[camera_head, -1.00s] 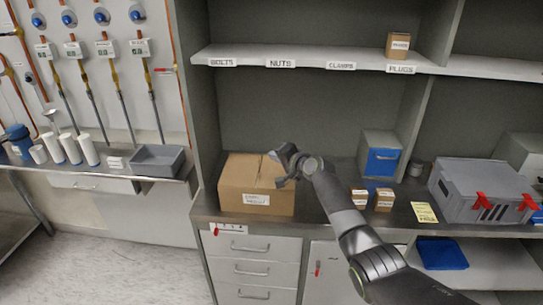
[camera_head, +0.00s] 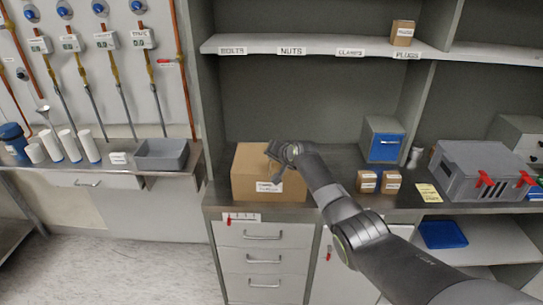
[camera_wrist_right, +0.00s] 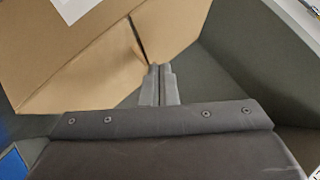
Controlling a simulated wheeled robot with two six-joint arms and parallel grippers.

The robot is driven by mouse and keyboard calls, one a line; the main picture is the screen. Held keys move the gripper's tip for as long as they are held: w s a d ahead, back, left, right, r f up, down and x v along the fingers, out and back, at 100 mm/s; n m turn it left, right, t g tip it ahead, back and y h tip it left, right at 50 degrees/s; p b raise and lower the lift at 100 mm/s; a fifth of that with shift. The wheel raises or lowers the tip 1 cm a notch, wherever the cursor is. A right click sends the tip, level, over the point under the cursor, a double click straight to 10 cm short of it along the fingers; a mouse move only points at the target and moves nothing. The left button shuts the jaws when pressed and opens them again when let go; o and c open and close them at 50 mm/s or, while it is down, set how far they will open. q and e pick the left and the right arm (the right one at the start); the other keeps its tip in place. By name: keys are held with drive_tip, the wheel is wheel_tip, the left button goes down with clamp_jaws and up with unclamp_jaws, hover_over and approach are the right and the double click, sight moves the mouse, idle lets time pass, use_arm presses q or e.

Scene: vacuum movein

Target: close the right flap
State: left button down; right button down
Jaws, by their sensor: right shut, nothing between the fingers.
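The brown cardboard box (camera_head: 243,180) stands on the workbench, a white label on its front. Its top shows in the wrist view (camera_wrist_right: 75,65), with a dark, narrow gap between flaps (camera_wrist_right: 137,35) ending near my fingertips. My right gripper (camera_head: 275,177) is over the right part of the box; it also shows in the wrist view (camera_wrist_right: 159,70), shut and empty, its tips at or very near the cardboard edge. I cannot tell whether they touch. The gripper and forearm hide part of the box's top and right side. My left gripper is not in view.
Two small cartons (camera_head: 367,181) stand right of the box, with a blue-fronted bin (camera_head: 385,146) behind them. A grey case with red latches (camera_head: 470,165) is farther right. A labelled shelf (camera_head: 290,44) runs above. The bench behind the box is clear.

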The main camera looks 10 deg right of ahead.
drive_tip(key=shift+w+a+f, duration=0.1)
drive_tip(key=shift+a+f, duration=0.15)
drive_tip(key=shift+f, duration=0.2)
idle(0.4)
